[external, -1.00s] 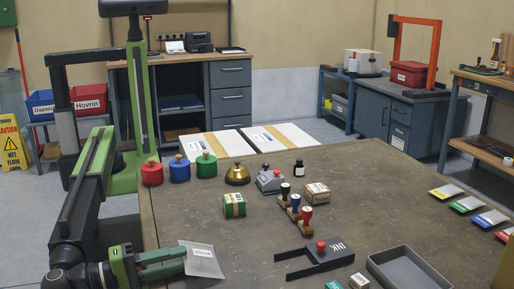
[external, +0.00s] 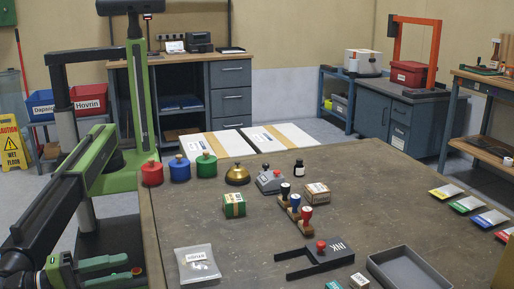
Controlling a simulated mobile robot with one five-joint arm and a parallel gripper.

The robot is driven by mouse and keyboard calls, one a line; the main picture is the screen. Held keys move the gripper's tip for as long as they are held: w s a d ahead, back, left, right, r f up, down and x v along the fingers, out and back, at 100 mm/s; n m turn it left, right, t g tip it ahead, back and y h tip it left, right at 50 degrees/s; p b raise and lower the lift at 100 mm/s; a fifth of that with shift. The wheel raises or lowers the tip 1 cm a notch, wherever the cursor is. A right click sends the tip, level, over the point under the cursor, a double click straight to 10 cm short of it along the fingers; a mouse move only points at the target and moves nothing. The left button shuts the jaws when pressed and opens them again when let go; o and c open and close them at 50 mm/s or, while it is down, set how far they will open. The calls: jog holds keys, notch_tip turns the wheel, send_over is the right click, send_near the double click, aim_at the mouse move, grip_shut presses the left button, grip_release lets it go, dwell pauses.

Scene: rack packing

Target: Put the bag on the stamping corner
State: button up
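The clear bag (external: 197,264) with a white label lies flat on the table near its front left edge. A black angled fixture (external: 325,255) marked INK, with a red knob, lies to the right of the bag, apart from it; I take it for the stamping corner. My gripper (external: 137,275) is at the lower left, left of the bag and clear of it. Its green fingers are spread and nothing shows between them.
A stamp rack (external: 296,212), a green box (external: 234,204) and a brass bell (external: 237,174) stand further back. The table between bag and fixture is clear.

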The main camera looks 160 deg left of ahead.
jog(key=w+d+r+m+t+h, duration=0.35)
jog(key=w+m+t+h, duration=0.2)
jog(key=m+t, duration=0.5)
jog(key=w+d+r+m+t+h, duration=0.35)
jog(key=w+m+t, duration=0.25)
jog(key=m+t, duration=0.4)
jog(key=s+d+f+m+g+h, duration=0.55)
jog(key=d+f+m+h, duration=0.35)
jog(key=f+m+h, duration=0.35)
jog(key=s+a+f+m+g, duration=0.1)
jog(key=s+f+m+g, duration=0.35)
jog(key=s+f, duration=0.8)
jog(key=s+a+f+g+y, duration=0.1)
jog(key=s+a+f+g, duration=0.1)
jog(key=s, duration=0.5)
jog(key=s+a+f+g+y, duration=0.1)
jog(key=s+a+f+g, duration=0.1)
jog(key=s+a+g, duration=0.2)
jog(key=s+a+f+g+y, duration=0.1)
jog(key=s+a+f+g, duration=0.1)
jog(key=s, duration=0.8)
jog(key=shift+s+a+n+g, duration=0.2)
jog(key=shift+a+n+g, duration=0.2)
jog(key=shift+g, duration=0.25)
